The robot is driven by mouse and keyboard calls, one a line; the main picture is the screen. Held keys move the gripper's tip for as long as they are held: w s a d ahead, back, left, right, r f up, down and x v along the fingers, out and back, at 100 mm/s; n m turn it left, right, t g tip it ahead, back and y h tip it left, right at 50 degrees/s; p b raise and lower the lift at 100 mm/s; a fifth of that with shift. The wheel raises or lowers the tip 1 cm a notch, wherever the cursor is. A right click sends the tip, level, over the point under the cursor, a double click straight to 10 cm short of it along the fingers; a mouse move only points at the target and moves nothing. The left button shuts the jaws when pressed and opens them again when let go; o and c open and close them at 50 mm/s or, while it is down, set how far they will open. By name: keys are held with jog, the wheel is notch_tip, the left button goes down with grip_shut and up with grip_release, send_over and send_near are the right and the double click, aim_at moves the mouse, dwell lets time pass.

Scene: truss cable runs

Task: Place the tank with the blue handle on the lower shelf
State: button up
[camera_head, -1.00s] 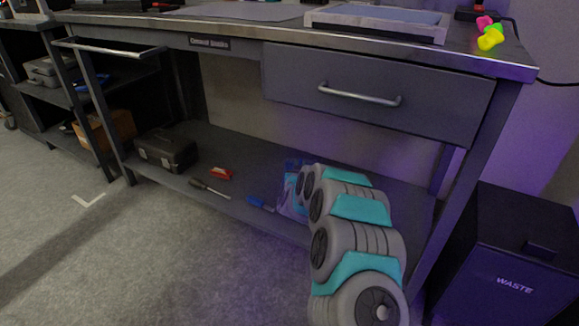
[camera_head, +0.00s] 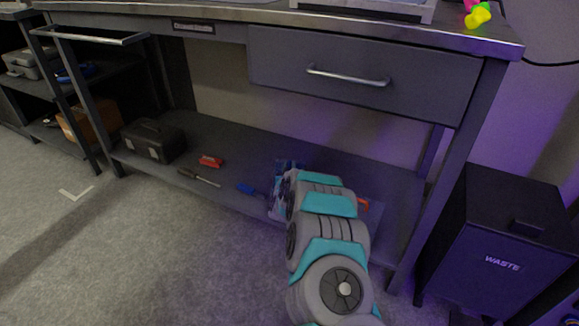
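The lower shelf (camera_head: 225,150) of the workbench runs under the drawer. My arm reaches down from the lower right towards this shelf, and its links hide my gripper. A bluish, partly clear object (camera_head: 276,204) shows at the far end of my arm, at the shelf's front edge, with blue parts on top. It may be the tank with the blue handle, but most of it is hidden. I cannot tell whether it is held or rests on the shelf.
On the shelf lie a black toolbox (camera_head: 153,141), a red item (camera_head: 210,161), a screwdriver (camera_head: 199,178) and a small blue item (camera_head: 246,189). An orange item (camera_head: 363,205) shows right of my arm. A waste bin (camera_head: 495,245) stands right of the bench.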

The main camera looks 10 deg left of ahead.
jog(key=o, duration=0.4)
jog(key=s+r, duration=0.2)
jog(key=s, duration=0.9)
jog(key=shift+s+d+p, duration=0.25)
jog(key=shift+s+p, duration=0.1)
jog(key=shift+s, duration=0.05)
jog(key=shift+r, duration=0.15)
